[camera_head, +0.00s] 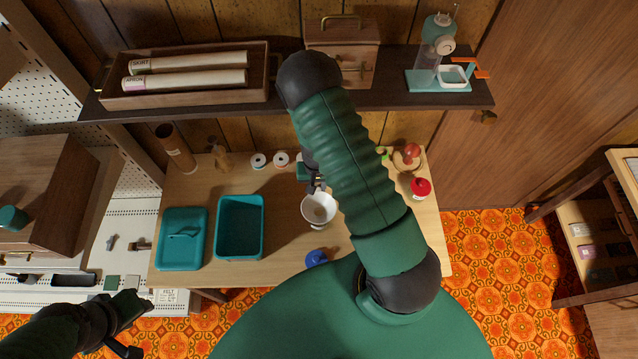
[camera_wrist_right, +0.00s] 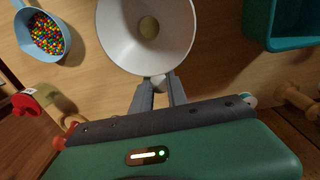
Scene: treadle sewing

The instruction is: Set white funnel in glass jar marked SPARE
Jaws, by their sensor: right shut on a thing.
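The white funnel (camera_head: 319,208) is in front of the right arm over the wooden table, its wide mouth facing up. In the right wrist view the funnel (camera_wrist_right: 146,50) shows its round inside, with a tan spot at its centre. My right gripper (camera_wrist_right: 160,84) is shut on the funnel's near edge; in the head view the gripper (camera_head: 317,186) is partly hidden by my arm. I cannot tell the funnel's height above the table. My left gripper (camera_head: 130,302) is at the lower left, away from the table things; its jaws are unclear. I cannot make out a glass jar marked SPARE.
A teal bin (camera_head: 240,256) and a teal lidded box (camera_head: 166,266) stand left of the funnel. A blue object (camera_head: 316,258) lies at the front. A shelf (camera_head: 290,107) runs behind.

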